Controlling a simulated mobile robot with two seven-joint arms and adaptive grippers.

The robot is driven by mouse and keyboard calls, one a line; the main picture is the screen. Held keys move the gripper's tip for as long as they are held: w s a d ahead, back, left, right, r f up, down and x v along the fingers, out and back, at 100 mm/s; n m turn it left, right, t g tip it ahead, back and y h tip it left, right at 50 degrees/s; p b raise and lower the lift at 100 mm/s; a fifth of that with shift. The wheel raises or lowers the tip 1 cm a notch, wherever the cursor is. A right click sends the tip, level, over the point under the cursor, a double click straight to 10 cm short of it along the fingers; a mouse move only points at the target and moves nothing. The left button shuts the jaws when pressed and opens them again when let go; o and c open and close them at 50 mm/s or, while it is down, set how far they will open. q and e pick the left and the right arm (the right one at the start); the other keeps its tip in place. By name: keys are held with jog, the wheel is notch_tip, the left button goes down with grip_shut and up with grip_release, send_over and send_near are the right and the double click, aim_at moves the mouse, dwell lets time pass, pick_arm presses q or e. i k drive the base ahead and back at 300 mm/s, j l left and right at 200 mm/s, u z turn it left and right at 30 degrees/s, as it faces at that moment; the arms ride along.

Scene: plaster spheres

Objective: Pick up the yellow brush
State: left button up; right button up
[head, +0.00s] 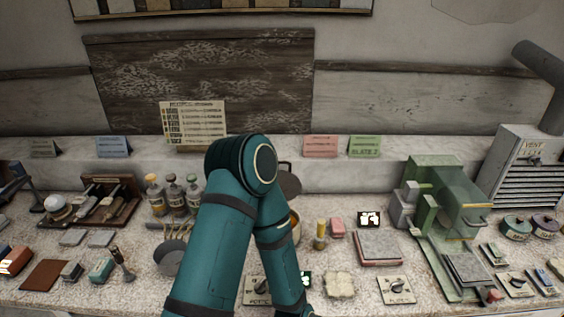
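A short upright yellow item (320,228) stands on the speckled worktop (340,262), just right of my teal arm. It may be the yellow brush, but it is too small to be sure. Several thin yellowish handles (178,233) rise from a dark round pan (168,258) left of the arm. My teal arm is bent in the middle of the head view, its elbow high and its forearm running down past the bottom edge. No gripper can be made out, and the arm hides part of the worktop and a round vessel (296,228) behind it.
A green machine (440,195) and a grey vented box (525,165) stand at the right. A square block (377,247) lies right of the yellow item. Bottles (174,194) and a wooden tool rack (108,187) stand at the left. Small items crowd the front edge.

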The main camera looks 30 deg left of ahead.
aim_at(319, 243)
jog(key=u, duration=0.85)
